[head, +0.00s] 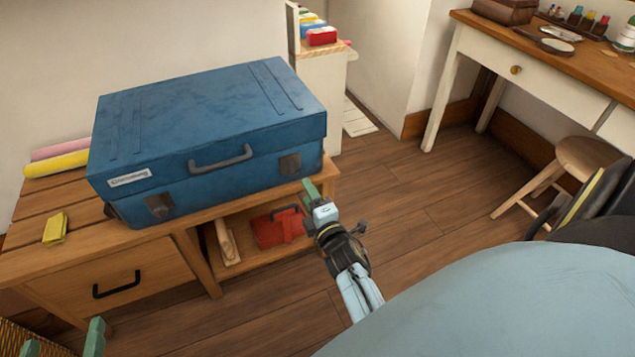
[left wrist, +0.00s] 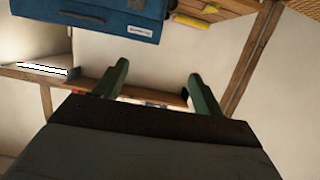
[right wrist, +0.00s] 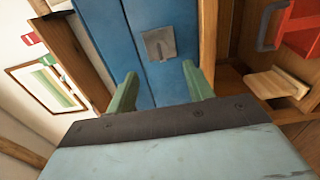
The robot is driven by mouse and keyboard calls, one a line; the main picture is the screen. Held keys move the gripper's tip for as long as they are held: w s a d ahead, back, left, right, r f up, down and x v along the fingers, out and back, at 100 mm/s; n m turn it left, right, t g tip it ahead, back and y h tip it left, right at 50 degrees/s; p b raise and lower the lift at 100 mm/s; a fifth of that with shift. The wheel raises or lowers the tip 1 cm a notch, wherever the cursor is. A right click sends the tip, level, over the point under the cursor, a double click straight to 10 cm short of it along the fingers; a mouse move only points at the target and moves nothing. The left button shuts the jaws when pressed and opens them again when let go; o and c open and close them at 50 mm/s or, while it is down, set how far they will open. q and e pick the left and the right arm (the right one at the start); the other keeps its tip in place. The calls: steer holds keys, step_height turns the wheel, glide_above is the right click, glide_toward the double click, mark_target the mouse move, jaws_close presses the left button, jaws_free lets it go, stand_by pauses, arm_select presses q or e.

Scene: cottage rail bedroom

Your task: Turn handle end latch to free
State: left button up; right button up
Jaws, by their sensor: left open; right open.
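A closed blue suitcase (head: 205,115) lies on a wooden bench, with a dark carry handle (head: 220,158) on its front. Two dark metal latches sit on the front, the left latch (head: 159,206) and the right latch (head: 289,164). My right gripper (head: 312,190) is open and empty beside the suitcase's right front corner. In the right wrist view the right latch (right wrist: 160,43) lies beyond and between its fingers (right wrist: 160,90), apart from them. My left gripper (head: 82,342) is open and empty at the lower left, before the bench. The suitcase (left wrist: 125,17) shows ahead of it in the left wrist view.
The wooden bench (head: 70,262) has a drawer and an open shelf holding a red case (head: 278,228). A yellow cloth (head: 55,228) and rolls (head: 57,163) lie left of the suitcase. A desk (head: 480,50) and stool (head: 590,155) stand right. Floor between is clear.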

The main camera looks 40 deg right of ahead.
arm_select(q)
steer(key=s+f+g, duration=0.1)
steer(key=a+f+g, duration=0.1)
steer(key=f, duration=0.1)
steer(key=s+f+g+y+p, duration=0.1)
steer(key=shift+s+a+f, duration=0.3)
steer(key=shift+a+f, duration=0.05)
arm_select(e)
steer(key=v, duration=0.4)
steer(key=shift+s+a, duration=0.1)
steer(key=shift+s, duration=0.2)
